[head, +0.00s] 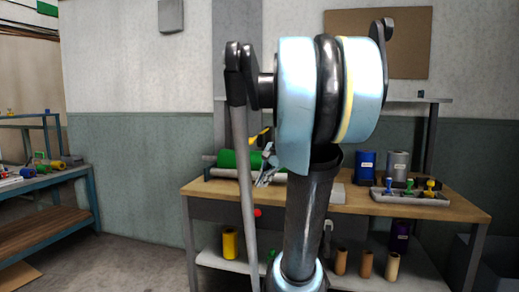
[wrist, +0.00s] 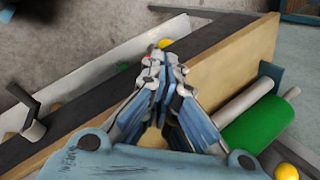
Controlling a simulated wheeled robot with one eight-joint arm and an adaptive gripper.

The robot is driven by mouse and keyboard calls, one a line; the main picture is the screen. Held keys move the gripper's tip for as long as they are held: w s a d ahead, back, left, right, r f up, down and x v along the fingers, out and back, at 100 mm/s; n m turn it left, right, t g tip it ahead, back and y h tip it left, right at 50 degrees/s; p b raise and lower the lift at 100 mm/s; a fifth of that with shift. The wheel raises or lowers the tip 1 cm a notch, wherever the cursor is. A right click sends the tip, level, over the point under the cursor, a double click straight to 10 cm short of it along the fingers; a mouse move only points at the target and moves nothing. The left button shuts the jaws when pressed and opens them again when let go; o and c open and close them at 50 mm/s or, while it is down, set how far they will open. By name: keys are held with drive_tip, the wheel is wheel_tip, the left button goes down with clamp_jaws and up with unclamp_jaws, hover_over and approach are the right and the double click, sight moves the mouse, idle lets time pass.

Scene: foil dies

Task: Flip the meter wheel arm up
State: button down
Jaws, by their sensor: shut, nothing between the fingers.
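My gripper (head: 266,171) is in front of the workbench, beside the green roll (head: 228,159) in the head view. In the wrist view its fingers (wrist: 163,68) are together with nothing between them, over the bench's front edge. The green roll also shows in the wrist view (wrist: 258,124), right of the fingers. A yellow lever-like piece (head: 260,136) shows above the roll in the head view, partly behind my arm. A yellow knob (wrist: 286,172) shows at the lower right of the wrist view. I cannot tell which piece is the meter wheel arm.
The wooden bench top (head: 450,207) carries a blue cylinder (head: 366,165), a grey cylinder (head: 398,164) and a tray of stamps (head: 410,196) at the right. A pale roll (wrist: 243,103) lies beside the green one. A blue-framed bench (head: 45,181) stands far left. Floor between is clear.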

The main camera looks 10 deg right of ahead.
drive_tip(key=w+d+r+m+t+y, duration=0.1)
drive_tip(key=w+d+r+m, duration=0.4)
drive_tip(key=w, duration=0.4)
drive_tip(key=w+d+r+m+t+y, duration=0.1)
drive_tip(key=w+d+r+m+t, duration=0.1)
drive_tip(key=w+d+r+m, duration=0.2)
drive_tip(key=w+d+r, duration=0.1)
drive_tip(key=w+r, duration=0.2)
drive_tip(key=w, duration=0.3)
drive_tip(key=shift+d+r+m+y, duration=0.3)
drive_tip(key=shift+m, duration=0.1)
drive_tip(key=shift+w, duration=0.1)
drive_tip(key=x, duration=1)
drive_tip(key=shift+s+a+r, duration=0.1)
drive_tip(key=shift+a+r, duration=0.45)
drive_tip(key=shift+r, duration=0.25)
drive_tip(key=shift+s+a+r, duration=0.15)
drive_tip(key=shift+a+r, duration=0.4)
drive_tip(key=shift+r, duration=0.3)
